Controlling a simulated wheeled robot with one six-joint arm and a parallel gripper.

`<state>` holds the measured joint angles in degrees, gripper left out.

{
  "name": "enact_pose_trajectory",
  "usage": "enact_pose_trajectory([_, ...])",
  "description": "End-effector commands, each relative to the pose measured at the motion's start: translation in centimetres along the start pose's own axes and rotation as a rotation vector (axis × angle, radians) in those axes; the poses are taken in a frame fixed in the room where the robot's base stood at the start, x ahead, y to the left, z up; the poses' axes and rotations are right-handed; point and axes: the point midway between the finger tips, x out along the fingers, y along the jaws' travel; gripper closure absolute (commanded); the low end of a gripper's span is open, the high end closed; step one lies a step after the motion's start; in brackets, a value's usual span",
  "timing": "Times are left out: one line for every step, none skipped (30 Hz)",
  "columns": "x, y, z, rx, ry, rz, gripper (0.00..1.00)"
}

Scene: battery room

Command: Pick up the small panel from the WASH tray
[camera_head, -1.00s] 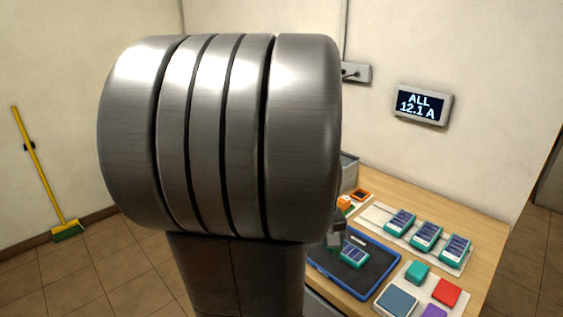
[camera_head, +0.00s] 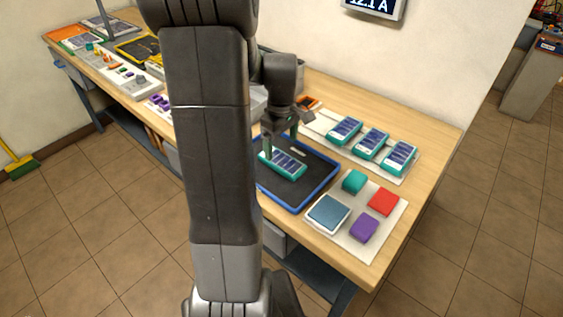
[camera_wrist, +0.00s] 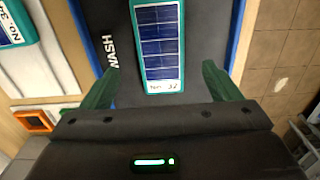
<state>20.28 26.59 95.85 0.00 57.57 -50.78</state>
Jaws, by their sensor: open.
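The small panel (camera_head: 283,164) has a teal frame and dark blue solar cells, and it lies in the WASH tray. In the wrist view the small panel (camera_wrist: 158,40) shows a white end label reading 32, partly legible. The WASH tray (camera_head: 318,191) is dark with a blue rim; in the wrist view the tray floor (camera_wrist: 207,40) carries the word WASH.
Several similar panels (camera_head: 371,143) stand on a pale board behind the tray. A light mat (camera_head: 341,237) with a blue-grey pad, teal, red and purple blocks lies to the right. An orange item (camera_wrist: 35,121) sits near the tray. The table's front edge (camera_head: 322,245) is close.

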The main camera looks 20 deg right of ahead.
Motion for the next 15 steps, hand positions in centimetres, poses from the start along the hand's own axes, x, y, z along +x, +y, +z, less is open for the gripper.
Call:
enact_pose_trajectory([0.3,0.0,0.0,0.000,-0.001,-0.001,0.16])
enact_pose_trajectory([0.5,0.0,0.0,0.000,-0.001,-0.001,0.16])
enact_pose_trajectory([0.7,-0.1,0.1,0.000,-0.002,-0.002,0.16])
enact_pose_trajectory([1.0,-0.1,0.1,0.000,-0.002,-0.003,0.16])
enact_pose_trajectory([1.4,-0.1,0.1,0.000,-0.002,-0.002,0.16])
enact_pose_trajectory([1.9,-0.1,0.1,0.000,-0.003,-0.004,0.16])
enact_pose_trajectory([2.4,-0.2,0.1,0.000,-0.003,-0.004,0.16])
enact_pose_trajectory([2.9,-0.2,0.2,0.000,-0.004,-0.004,0.16])
enact_pose_trajectory([3.5,-0.2,0.2,0.000,-0.003,-0.004,0.16])
enact_pose_trajectory([4.0,-0.2,0.2,0.000,-0.003,-0.004,0.16])
enact_pose_trajectory([4.4,-0.2,0.2,0.000,-0.002,-0.003,0.16])
enact_pose_trajectory([4.8,-0.2,0.2,0.000,-0.002,-0.002,0.16])
enact_pose_trajectory([5.0,-0.2,0.2,0.001,-0.002,-0.002,0.16])
enact_pose_trajectory([5.3,-0.1,0.1,0.001,-0.001,-0.001,0.16])
enact_pose_trajectory([5.5,-0.1,0.1,0.001,-0.001,-0.001,0.16])
